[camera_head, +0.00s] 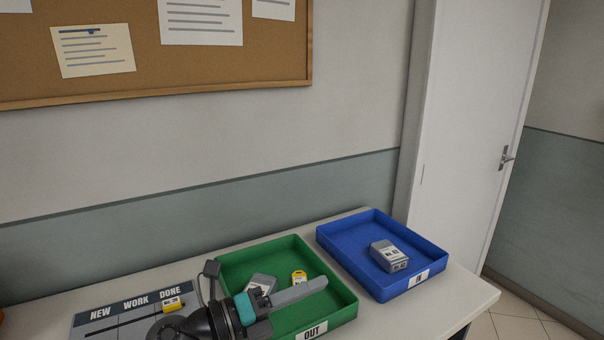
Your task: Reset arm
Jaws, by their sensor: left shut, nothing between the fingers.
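My left gripper (298,291) reaches in from the bottom left, over the green tray (340,299) labelled OUT. Its fingers are together, pointing right, with nothing between them. The tray holds a grey box-shaped item (261,283) and a small yellow item (299,277), both partly hidden behind the gripper. My right gripper is not in view.
A blue tray (344,257) stands right of the green one and holds a grey labelled box (389,256). A grey board (100,318) marked NEW, WORK, DONE lies at left with a yellow item (174,305) on it. The table (462,291) is clear at the right.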

